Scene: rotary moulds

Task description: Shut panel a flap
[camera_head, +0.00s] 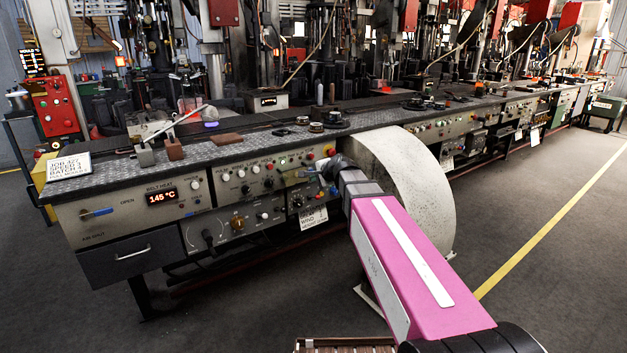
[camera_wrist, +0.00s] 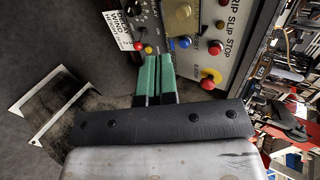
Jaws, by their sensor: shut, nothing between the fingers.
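No flap labelled "panel a" can be read in either view. In the head view, a dark grey front with a bar handle (camera_head: 132,252) sits low at the console's left end; I cannot tell whether it is a flap or a drawer, or whether it is fully shut. My gripper (camera_head: 325,172) is far to its right, by the console's control front, partly hidden by my arm. In the wrist view, my gripper (camera_wrist: 153,62) shows two green fingers, closed together and empty. Their tips point at the control panel (camera_wrist: 210,22); contact cannot be told.
The long console (camera_head: 235,150) carries loose tools and blocks on its top. A large curved grey guard (camera_head: 415,175) stands close beside my arm. A red emergency button (camera_wrist: 208,80) and a white sign (camera_wrist: 122,25) are near my fingers.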

